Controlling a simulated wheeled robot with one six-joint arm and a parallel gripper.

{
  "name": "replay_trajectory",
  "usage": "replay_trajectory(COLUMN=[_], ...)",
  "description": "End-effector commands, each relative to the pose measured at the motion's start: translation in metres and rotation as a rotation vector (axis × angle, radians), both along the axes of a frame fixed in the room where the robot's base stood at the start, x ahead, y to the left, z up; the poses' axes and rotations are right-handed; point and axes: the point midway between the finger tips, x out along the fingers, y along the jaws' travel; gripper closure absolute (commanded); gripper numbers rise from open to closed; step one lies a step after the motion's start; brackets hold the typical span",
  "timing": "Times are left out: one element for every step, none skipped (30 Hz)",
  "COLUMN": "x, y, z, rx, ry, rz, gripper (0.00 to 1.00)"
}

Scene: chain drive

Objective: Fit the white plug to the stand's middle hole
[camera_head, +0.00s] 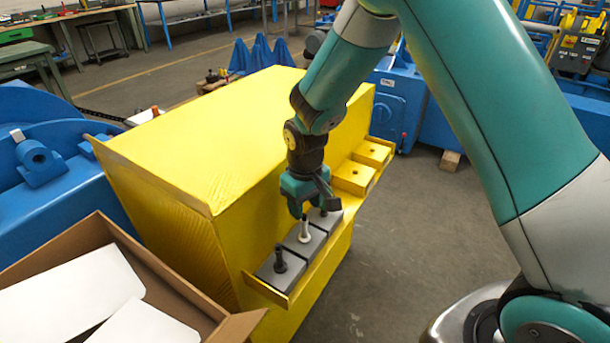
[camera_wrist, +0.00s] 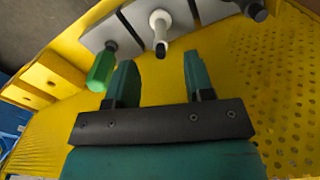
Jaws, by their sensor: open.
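The white plug (camera_head: 304,232) stands upright on the middle one of a row of grey blocks (camera_head: 299,245) on the yellow cabinet's side ledge. The wrist view shows the white plug (camera_wrist: 160,25) ahead of the gap between my fingers. My gripper (camera_head: 306,205) is open, pointing down just above the plug; its fingers (camera_wrist: 160,68) stand apart with nothing between them.
A black plug (camera_head: 280,260) stands on the near grey block. A green plug (camera_wrist: 102,68) is close beside my finger in the wrist view. The large yellow cabinet (camera_head: 215,130) rises behind the ledge. An open cardboard box (camera_head: 165,280) is at lower left. Floor to the right is clear.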

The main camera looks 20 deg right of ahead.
Motion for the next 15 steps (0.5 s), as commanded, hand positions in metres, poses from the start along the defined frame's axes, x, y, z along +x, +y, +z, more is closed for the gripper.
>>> replay_trajectory(x=[0.001, 0.001, 0.001, 0.000, 0.001, 0.001, 0.000, 0.000, 0.000, 0.000, 0.000, 0.000, 0.000, 0.000, 0.000], y=[0.000, 0.000, 0.000, 0.000, 0.000, 0.000, 0.000, 0.000, 0.000, 0.000, 0.000, 0.000, 0.000, 0.000, 0.000], z=[0.015, 0.023, 0.032, 0.039, 0.046, 0.054, 0.060, 0.065, 0.072, 0.076, 0.079, 0.083, 0.086, 0.088, 0.090], rx=[0.001, 0.001, 0.001, 0.001, 0.002, 0.001, 0.001, 0.001, 0.001, 0.001, 0.000, 0.000, 0.001, 0.000, 0.000], ry=[-0.006, -0.006, -0.005, -0.006, -0.005, -0.004, -0.004, -0.004, -0.003, -0.003, -0.001, -0.001, -0.002, -0.001, 0.000], rz=[0.000, 0.000, 0.000, 0.000, 0.000, 0.000, 0.000, 0.000, 0.000, 0.000, 0.000, 0.000, 0.000, 0.000, 0.000], gripper=[0.52, 0.52, 0.52, 0.52, 0.52, 0.52, 0.52, 0.52, 0.52, 0.52, 0.52, 0.52, 0.52, 0.52, 0.52])
